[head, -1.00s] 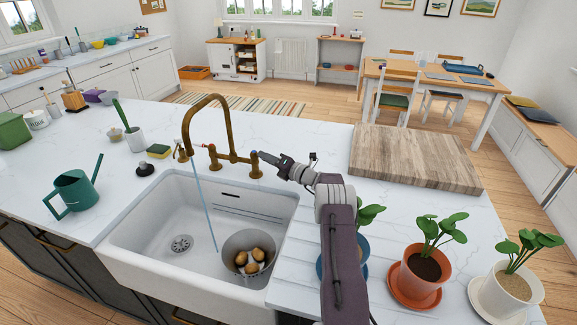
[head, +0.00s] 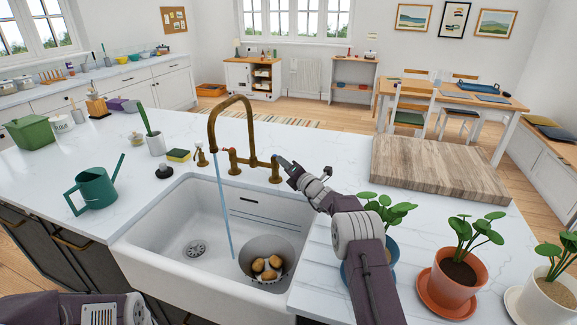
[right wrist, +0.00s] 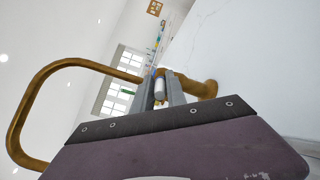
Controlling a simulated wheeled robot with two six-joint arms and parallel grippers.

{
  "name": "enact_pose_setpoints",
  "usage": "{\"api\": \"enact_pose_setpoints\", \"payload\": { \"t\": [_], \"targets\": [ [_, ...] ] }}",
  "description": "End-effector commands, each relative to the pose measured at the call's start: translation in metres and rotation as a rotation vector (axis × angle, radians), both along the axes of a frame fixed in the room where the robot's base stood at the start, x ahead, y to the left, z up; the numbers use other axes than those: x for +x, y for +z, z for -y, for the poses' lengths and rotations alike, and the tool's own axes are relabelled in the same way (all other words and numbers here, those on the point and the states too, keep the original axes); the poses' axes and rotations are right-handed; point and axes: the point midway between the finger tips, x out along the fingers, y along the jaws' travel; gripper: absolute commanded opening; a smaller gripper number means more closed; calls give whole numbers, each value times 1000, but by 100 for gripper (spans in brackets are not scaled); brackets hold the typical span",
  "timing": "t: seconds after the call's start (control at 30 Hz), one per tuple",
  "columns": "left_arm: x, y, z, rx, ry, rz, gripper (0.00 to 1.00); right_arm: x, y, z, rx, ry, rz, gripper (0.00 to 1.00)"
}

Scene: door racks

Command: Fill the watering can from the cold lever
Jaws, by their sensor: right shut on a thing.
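The green watering can (head: 95,189) stands upright on the counter left of the sink, its spout pointing up and right. The brass tap (head: 212,125) arches over the white sink (head: 150,255). My right gripper (head: 284,163) is at the tap's right-hand lever. In the right wrist view its fingers (right wrist: 162,92) close around a small pale cylinder (right wrist: 160,88), apparently that lever's handle. My left arm shows at the lower left; its gripper is out of view.
A sponge (head: 178,155) and a soap pump (head: 201,155) stand behind the sink. A thick wooden board (head: 440,168) lies to the right. Potted plants (head: 458,275) line the right front counter. The counter around the watering can is clear.

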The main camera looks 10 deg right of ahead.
Motion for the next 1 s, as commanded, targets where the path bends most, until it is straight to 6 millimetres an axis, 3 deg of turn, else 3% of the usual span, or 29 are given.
{"api": "enact_pose_setpoints", "payload": {
  "t": [0.1, 0.13, 0.2, 0.63, 1.0],
  "targets": [
    [0, 0, 0, 0, 0, 0, 36, 0, 1, 1, 0, -1, 2, 0],
    [0, 0, 0, 0, 0, 0, 36, 0, 2, 1, 0, -1, 3, 26],
    [0, 0, 0, 0, 0, 0, 36, 0, 1, 1, 1, -1, 3, 39],
    [0, -2, 0, 0, 0, 0, 36, -7, 0, 4, 2, -1, -1, 39],
    [0, -13, 0, 0, 0, 0, 36, -62, 0, 22, 1, -2, 0, 39]
  ]
}}
